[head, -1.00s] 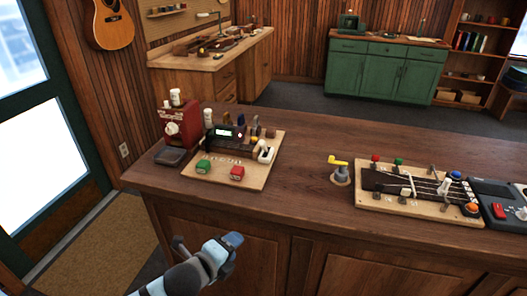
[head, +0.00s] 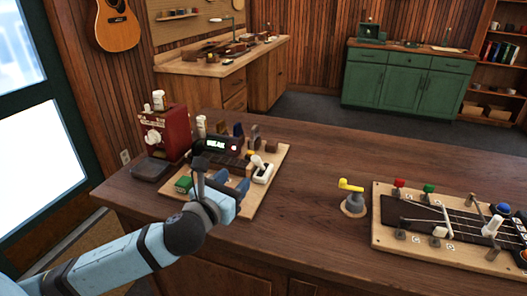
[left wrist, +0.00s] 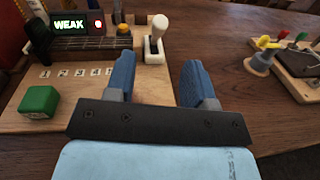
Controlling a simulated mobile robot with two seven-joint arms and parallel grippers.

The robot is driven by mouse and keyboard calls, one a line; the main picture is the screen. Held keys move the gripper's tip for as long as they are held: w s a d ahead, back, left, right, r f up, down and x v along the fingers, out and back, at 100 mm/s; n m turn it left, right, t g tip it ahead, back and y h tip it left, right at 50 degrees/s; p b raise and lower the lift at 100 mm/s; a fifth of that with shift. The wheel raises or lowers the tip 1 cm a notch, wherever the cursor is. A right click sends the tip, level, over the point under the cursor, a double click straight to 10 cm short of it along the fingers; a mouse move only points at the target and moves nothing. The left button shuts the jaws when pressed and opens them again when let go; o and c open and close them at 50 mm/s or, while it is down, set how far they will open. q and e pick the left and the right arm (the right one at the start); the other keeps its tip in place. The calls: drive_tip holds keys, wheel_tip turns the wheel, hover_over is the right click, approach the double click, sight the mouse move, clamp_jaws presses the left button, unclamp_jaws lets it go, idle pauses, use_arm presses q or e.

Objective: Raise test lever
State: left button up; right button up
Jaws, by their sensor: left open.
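A white lever with a round knob (head: 258,163) rises from a white housing at the right side of a light wooden board (head: 262,200). It also shows in the left wrist view (left wrist: 158,28), leaning slightly, just beyond my fingers. Beside it a small display (left wrist: 68,25) reads "WEAK". My left gripper (head: 228,182) is open over the front of the board. In the left wrist view its blue fingers (left wrist: 160,68) are spread, with nothing between them, on the near side of the lever. They appear apart from the lever. My right gripper is not in view.
A green block (left wrist: 39,101) sits at the board's front left. A red machine (head: 167,130) stands behind left. A yellow-handled post (head: 350,188) and a fretboard-like panel (head: 384,240) are to the right. The dark counter between is clear.

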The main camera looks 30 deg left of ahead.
sight(253, 160)
use_arm(q)
drive_tip(key=w, duration=0.4)
drive_tip(key=w+a, duration=0.1)
drive_tip(key=w, duration=0.7)
drive_tip(key=shift+w+a, duration=0.2)
drive_tip(key=shift+w, duration=0.05)
drive_tip(key=shift+r, duration=0.1)
clamp_jaws()
